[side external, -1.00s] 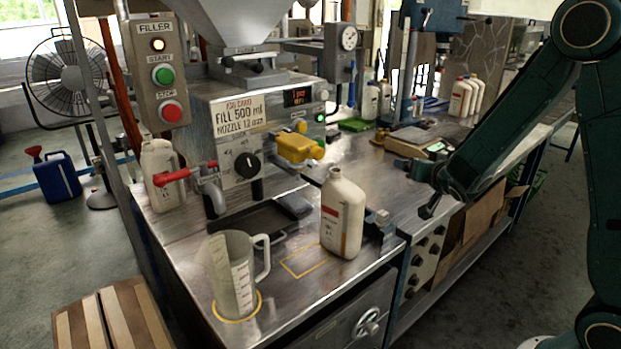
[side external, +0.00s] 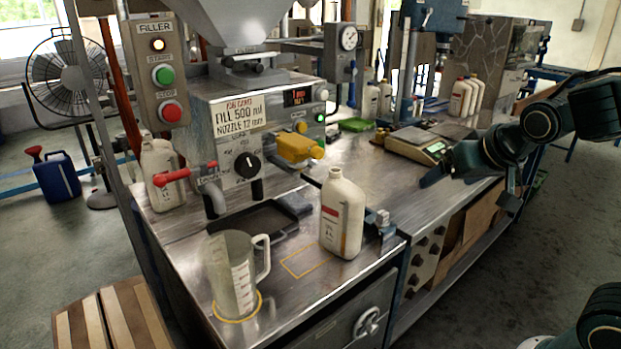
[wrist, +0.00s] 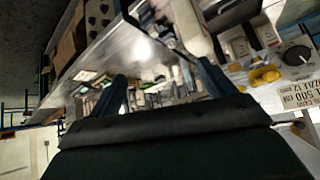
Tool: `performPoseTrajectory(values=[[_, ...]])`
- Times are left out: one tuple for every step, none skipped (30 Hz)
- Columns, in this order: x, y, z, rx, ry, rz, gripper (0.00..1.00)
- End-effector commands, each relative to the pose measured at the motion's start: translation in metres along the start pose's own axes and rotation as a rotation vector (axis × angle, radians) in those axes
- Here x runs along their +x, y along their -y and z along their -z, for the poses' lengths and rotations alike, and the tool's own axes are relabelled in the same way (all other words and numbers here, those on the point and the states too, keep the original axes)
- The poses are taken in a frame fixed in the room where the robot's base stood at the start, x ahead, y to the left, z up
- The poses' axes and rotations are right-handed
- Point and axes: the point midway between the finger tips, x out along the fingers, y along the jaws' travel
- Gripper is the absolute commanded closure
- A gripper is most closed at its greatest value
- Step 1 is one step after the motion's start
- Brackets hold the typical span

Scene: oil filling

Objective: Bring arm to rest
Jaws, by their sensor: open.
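My gripper (side external: 432,178) is open and empty, at the right over the far part of the bench, left of my dark green wrist. In the wrist view its two blue fingers (wrist: 165,85) stand apart with nothing held between them. A white bottle with a red label (side external: 342,213) stands upright on the steel bench, apart from my gripper. A clear measuring jug (side external: 230,275) stands on the yellow ring at the front left.
A scale (side external: 418,143) sits on the bench just behind my gripper. Several white bottles (side external: 466,97) stand farther back. A START/STOP panel (side external: 163,75) is at the left. A yellow-outlined spot (side external: 303,261) beside the bottle is empty. Open floor (side external: 530,235) lies at the right.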

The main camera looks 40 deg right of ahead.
Motion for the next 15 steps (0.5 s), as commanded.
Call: performPoseTrajectory(values=[[-0.012,0.003,-0.007,-0.031,0.019,0.022,0.18],[-0.018,0.004,-0.012,-0.052,0.034,0.033,0.18],[-0.026,0.006,-0.019,-0.079,0.056,0.047,0.18],[-0.032,0.008,-0.024,-0.103,0.071,0.059,0.18],[-0.038,0.009,-0.029,-0.125,0.086,0.070,0.18],[-0.046,0.010,-0.036,-0.157,0.105,0.086,0.18],[-0.052,0.011,-0.042,-0.181,0.118,0.096,0.18],[-0.058,0.012,-0.047,-0.205,0.132,0.108,0.18],[-0.065,0.012,-0.055,-0.236,0.150,0.121,0.18],[-0.070,0.012,-0.060,-0.258,0.162,0.130,0.18],[-0.075,0.012,-0.065,-0.281,0.173,0.139,0.18],[-0.081,0.012,-0.070,-0.306,0.187,0.149,0.18],[-0.084,0.012,-0.074,-0.325,0.195,0.156,0.18],[-0.088,0.012,-0.078,-0.342,0.203,0.163,0.18],[-0.092,0.011,-0.082,-0.361,0.212,0.169,0.18]])
